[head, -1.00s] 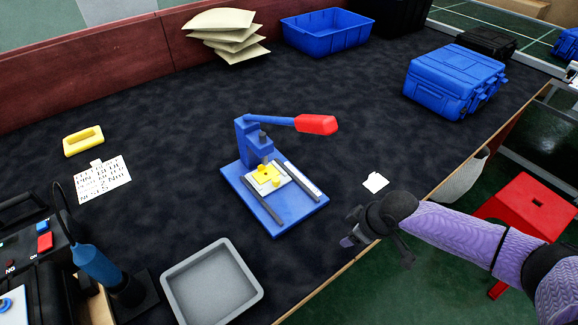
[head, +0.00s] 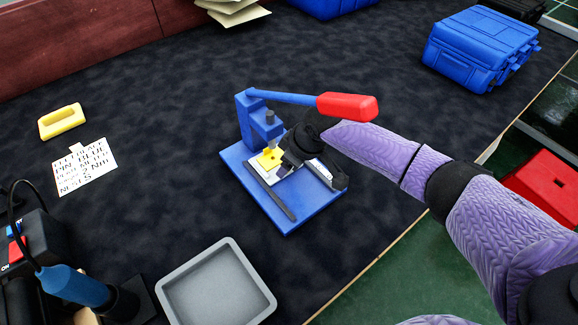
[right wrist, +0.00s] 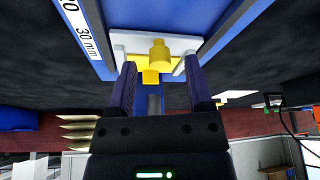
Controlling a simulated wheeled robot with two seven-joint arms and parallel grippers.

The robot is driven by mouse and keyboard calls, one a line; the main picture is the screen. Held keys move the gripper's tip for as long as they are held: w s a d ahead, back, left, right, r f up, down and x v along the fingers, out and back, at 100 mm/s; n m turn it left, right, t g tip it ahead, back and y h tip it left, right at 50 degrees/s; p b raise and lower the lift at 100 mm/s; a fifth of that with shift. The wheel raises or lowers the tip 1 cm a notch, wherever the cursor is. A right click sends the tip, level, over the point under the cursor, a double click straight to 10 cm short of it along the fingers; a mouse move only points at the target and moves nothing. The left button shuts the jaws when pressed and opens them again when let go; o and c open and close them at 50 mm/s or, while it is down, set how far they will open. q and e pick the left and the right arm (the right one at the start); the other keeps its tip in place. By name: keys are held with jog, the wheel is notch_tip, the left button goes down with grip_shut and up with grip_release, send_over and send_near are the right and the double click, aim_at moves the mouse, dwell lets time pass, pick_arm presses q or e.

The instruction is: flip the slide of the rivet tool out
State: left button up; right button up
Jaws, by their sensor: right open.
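The blue rivet tool (head: 240,160) stands on the dark table, its lever with the red handle (head: 347,107) raised and pointing right. Its white slide (head: 262,172) sits between the rails under the press head and carries a yellow part (head: 270,158). My right gripper (head: 285,170) reaches in from the right, low over the base beside the slide. In the right wrist view, the open fingers (right wrist: 157,85) are on either side of the yellow part and close to the white slide (right wrist: 195,45). Whether they touch it I cannot tell. My left gripper is not in view.
A grey tray (head: 265,290) is at the front of the table. A yellow block (head: 61,121) and a printed card (head: 86,167) lie at the left. A blue case (head: 480,47) stands at the back right. Dark table around the tool's left side is clear.

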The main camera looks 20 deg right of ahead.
jog(key=shift+f, duration=0.4)
grip_shut()
dwell(1.2)
